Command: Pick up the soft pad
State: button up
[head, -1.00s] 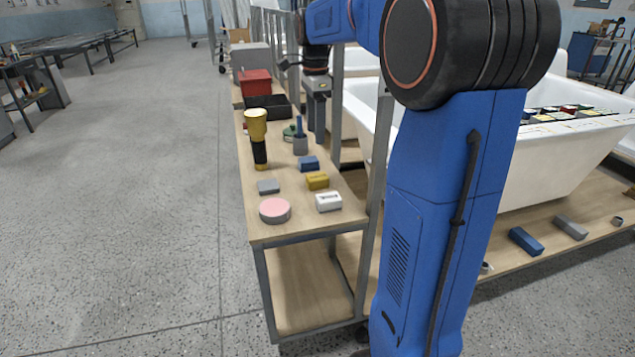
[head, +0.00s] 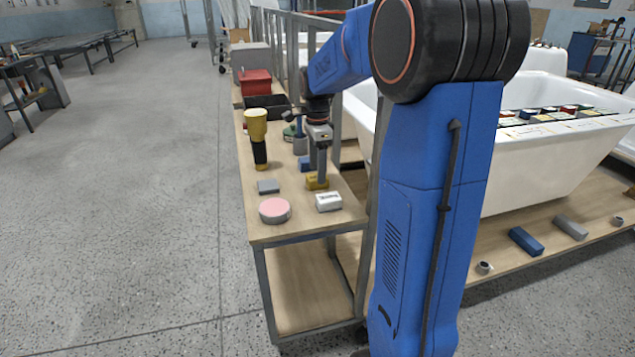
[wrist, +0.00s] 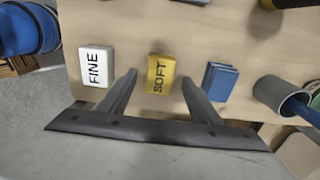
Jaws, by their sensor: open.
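The soft pad (wrist: 161,73) is a small yellow block marked "SOFT", lying on the wooden shelf top. In the head view the soft pad (head: 311,184) is partly hidden behind my gripper (head: 318,178). My gripper is open and empty, pointing down at the pad. In the wrist view the gripper's fingers (wrist: 158,78) stand apart, one on each side of the pad. The pad shows between and slightly beyond the fingertips, with gaps on both sides. I cannot tell how far above the shelf the fingertips are.
A white block marked "FINE" (wrist: 95,67) lies left of the fingers, and blue pads (wrist: 221,81) lie close on the right. A grey cup (wrist: 275,92) holds a blue-handled tool.

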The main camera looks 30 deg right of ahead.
jog(key=shift+f, duration=1.15)
jog(key=c, duration=1.1)
jog(key=shift+c, duration=0.2)
notch_tip(320, 180, up, 10)
jog(key=shift+o, duration=0.5)
